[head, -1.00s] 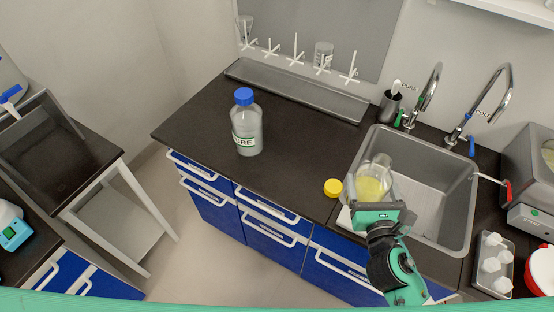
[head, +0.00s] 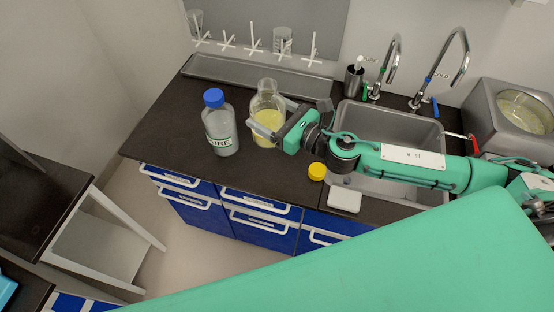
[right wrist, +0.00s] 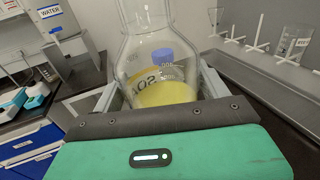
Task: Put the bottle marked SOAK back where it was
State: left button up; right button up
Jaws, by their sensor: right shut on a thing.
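The SOAK bottle (head: 267,98) is clear glass with yellow liquid and no cap on its neck. It is upright over the left part of the dark counter; I cannot tell whether its base touches the counter. My right gripper (head: 266,126) is shut on it from the right. In the right wrist view the bottle (right wrist: 155,92) stands between the fingers, with part of its label showing. A loose yellow cap (head: 317,171) lies on the counter near the front edge. My left gripper is not in view.
A blue-capped bottle marked PURE (head: 221,130) stands just left of the held bottle. A grey tray (head: 235,72) under a drying rack runs along the back. The sink (head: 400,125) with two taps is at right. A white pad (head: 344,199) lies at the front.

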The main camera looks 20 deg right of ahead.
aim_at(277, 99)
jog(key=w+d+y, duration=0.1)
jog(key=w+d+r+n+g+p, duration=0.1)
jog(key=shift+w+d+r+y, duration=0.2)
jog(key=shift+w+r+y, duration=0.05)
jog(key=shift+w+y, duration=0.15)
jog(key=shift+w+d+f+b, duration=0.15)
jog(key=shift+f+b, duration=0.65)
jog(key=shift+f, duration=2.45)
jog(key=shift+d+f+b, duration=0.1)
jog(key=shift+f+b, duration=0.65)
jog(key=shift+f, duration=2.55)
jog(key=shift+w+d+f+b, duration=0.15)
jog(key=shift+f+b, duration=0.65)
jog(key=shift+f, duration=2.45)
jog(key=shift+f, duration=0.2)
jog(key=o, duration=1.5)
jog(key=shift+s+g, duration=0.1)
jog(key=shift+g, duration=0.2)
jog(key=shift+o, duration=0.2)
